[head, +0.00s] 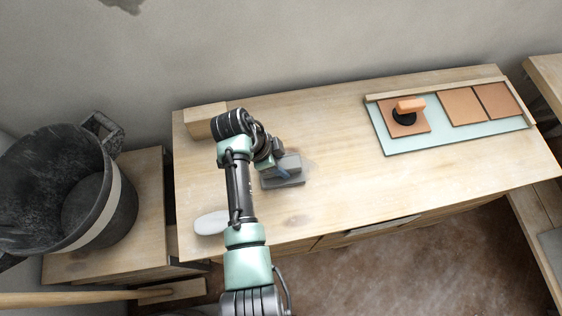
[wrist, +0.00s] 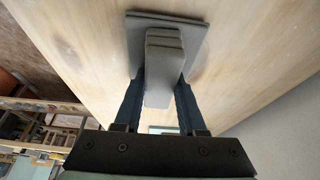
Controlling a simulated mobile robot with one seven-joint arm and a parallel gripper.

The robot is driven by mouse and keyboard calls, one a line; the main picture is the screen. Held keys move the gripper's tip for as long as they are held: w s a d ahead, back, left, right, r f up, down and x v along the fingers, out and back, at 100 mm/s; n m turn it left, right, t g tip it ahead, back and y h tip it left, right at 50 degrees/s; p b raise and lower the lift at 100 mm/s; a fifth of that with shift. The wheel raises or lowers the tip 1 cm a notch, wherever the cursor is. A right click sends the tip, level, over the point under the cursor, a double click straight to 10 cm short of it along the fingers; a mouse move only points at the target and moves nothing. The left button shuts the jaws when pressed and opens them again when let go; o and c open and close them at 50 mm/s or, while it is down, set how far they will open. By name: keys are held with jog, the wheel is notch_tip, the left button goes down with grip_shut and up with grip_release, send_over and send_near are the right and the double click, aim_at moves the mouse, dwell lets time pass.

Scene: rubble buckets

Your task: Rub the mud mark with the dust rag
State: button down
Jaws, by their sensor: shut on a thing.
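The dust rag (head: 285,181) is a grey flat pad with a raised grip, lying on the wooden bench top (head: 340,200). My gripper (head: 277,169) is shut on its raised grip. In the wrist view, the dark fingers of my gripper (wrist: 162,88) stand on both sides of the grip of the rag (wrist: 165,45), and the flat pad appears to rest on the wood. A faint greyish smudge (head: 309,163) shows beside the rag's right edge and may be the mud mark; the rag and my arm may hide part of it.
A wood block (head: 202,121) stands at the bench's back left. A white oval thing (head: 211,223) lies near the front left. A pale board (head: 448,138) with terracotta tiles and an orange-handled tool (head: 410,106) is at right. A black bucket (head: 120,215) stands left. The middle bench is clear.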

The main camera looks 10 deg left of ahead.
aim_at(299, 161)
jog(key=shift+f, duration=0.4)
jog(key=shift+w+d+f+b, duration=0.1)
jog(key=shift+w+d+b, duration=0.15)
jog(key=shift+d, duration=0.85)
jog(key=shift+w+d+f+b, duration=0.15)
jog(key=shift+w+d, duration=0.15)
jog(key=shift+d, duration=0.75)
jog(key=shift+w+r+p, duration=0.1)
jog(key=shift+r+p, duration=0.7)
jog(key=shift+s+a, duration=0.2)
jog(key=shift+a, duration=0.55)
jog(key=shift+s+a, duration=0.25)
jog(key=shift+a, duration=0.45)
jog(key=shift+s+a, duration=0.2)
jog(key=shift+a, duration=0.55)
